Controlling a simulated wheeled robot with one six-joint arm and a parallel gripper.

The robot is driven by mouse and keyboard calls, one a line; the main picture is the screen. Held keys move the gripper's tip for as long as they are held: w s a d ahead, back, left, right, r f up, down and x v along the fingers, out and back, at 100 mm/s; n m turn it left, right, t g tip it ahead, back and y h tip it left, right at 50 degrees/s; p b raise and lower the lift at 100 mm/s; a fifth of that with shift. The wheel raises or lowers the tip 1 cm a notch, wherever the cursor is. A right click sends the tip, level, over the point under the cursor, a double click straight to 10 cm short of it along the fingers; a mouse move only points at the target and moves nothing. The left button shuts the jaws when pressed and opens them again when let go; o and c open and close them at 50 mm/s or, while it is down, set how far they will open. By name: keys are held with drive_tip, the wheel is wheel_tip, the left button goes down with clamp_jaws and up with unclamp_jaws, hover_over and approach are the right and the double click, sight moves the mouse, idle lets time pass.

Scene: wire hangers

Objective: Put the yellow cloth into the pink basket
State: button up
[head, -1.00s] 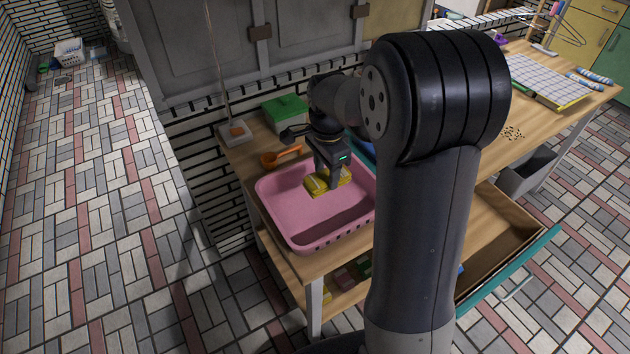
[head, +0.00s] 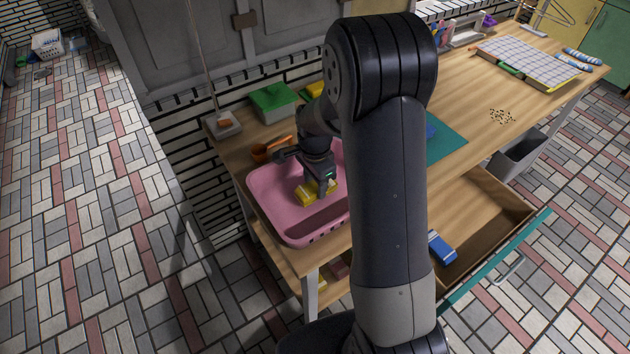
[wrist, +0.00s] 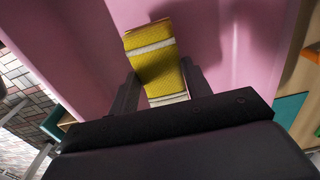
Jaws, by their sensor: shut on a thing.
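The yellow cloth (head: 305,193) is folded, with white stripes that show in the wrist view (wrist: 155,68). My gripper (head: 318,188) is shut on the cloth, with one finger on each side of it in the wrist view (wrist: 158,88). The pink basket (head: 285,222) is a shallow tray on the left end of the wooden table. The cloth and the fingertips are inside the basket's outline, low over its floor. I cannot tell whether the cloth touches the floor. My arm hides the basket's right side in the head view.
A green-lidded box (head: 275,102) and an orange scoop (head: 268,150) stand behind the basket. A grey dish (head: 222,126) is at the back left corner. An open drawer (head: 490,215) with a blue item (head: 442,248) juts out at the front right.

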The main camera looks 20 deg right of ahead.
sight(315, 186)
drive_tip(key=shift+f+b, duration=0.55)
drive_tip(key=shift+f, duration=0.05)
drive_tip(key=o, duration=0.9)
drive_tip(key=shift+o, duration=0.2)
drive_tip(key=shift+r+p, duration=0.6)
drive_tip(key=shift+r, duration=0.05)
wheel_tip(315, 186, up, 12)
drive_tip(key=shift+b, duration=0.45)
